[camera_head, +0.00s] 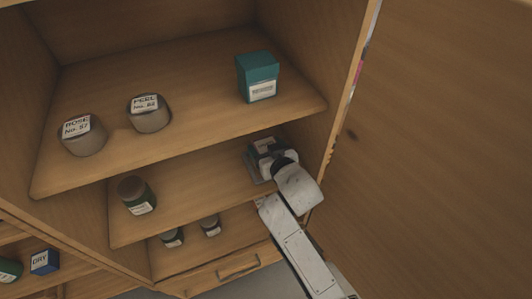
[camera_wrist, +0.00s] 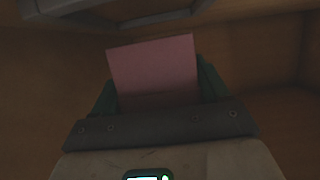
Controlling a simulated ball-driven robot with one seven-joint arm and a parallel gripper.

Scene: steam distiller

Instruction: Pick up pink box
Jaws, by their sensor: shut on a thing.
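The pink box (camera_wrist: 155,72) shows in the wrist view as a dim pink rectangular face. It sits between the two dark green fingers of my gripper (camera_wrist: 155,95), which are shut on it. In the head view my gripper (camera_head: 262,160) reaches into the right end of the middle shelf, below the teal box. There the box is mostly hidden by the gripper and wrist. I cannot tell whether the box touches the shelf.
The top shelf (camera_head: 200,130) holds two labelled jars (camera_head: 82,135) (camera_head: 149,113) and a teal box (camera_head: 258,77). A dark bottle (camera_head: 136,194) stands left on the middle shelf (camera_head: 185,205). Small jars (camera_head: 210,225) stand lower. The cabinet's right wall (camera_head: 345,70) is close to my arm.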

